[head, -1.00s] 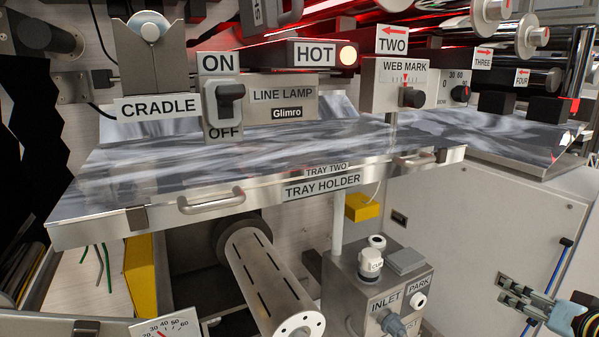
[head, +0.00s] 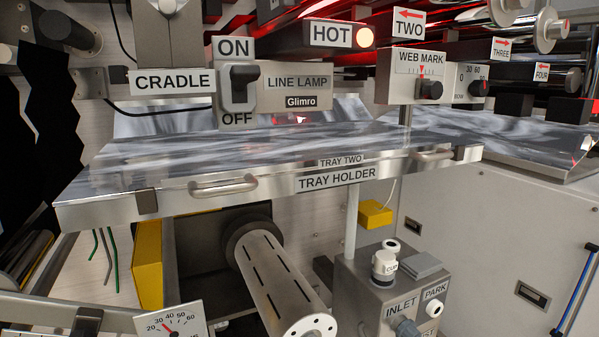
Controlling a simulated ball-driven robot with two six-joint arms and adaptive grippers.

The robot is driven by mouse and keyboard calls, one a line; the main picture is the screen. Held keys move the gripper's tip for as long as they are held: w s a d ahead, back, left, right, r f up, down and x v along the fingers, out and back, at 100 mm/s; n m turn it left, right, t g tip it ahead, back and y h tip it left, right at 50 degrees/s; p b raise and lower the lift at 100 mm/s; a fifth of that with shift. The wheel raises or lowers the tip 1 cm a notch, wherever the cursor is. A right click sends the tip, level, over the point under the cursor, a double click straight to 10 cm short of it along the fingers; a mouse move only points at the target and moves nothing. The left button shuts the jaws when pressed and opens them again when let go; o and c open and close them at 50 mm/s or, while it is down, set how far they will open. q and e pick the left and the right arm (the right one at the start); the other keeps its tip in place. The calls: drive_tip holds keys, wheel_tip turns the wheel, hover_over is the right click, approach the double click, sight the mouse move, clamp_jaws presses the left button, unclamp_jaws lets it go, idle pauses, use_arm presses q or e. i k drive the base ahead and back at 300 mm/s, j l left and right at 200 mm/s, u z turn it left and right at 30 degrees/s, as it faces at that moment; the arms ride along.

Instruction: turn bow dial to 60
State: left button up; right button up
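A small black dial knob (head: 477,89) sits on the face right of the web mark box, with the numbers 0, 30 and 60 printed around it. Its name is too small to read, and its exact setting cannot be told. Neither of my grippers is in view.
The web mark box (head: 417,62) has its own black knob (head: 429,89). The tray holder (head: 270,187) crosses the front below. The line lamp switch (head: 239,84) stands at its back. A slotted roller (head: 277,285) and the inlet box (head: 385,285) are lower down.

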sight(478, 88)
drive_tip(key=k+l+u, duration=0.1)
drive_tip(key=k, duration=0.3)
drive_tip(key=k+l+u, duration=0.15)
drive_tip(key=k+l, duration=0.15)
drive_tip(key=k, duration=0.15)
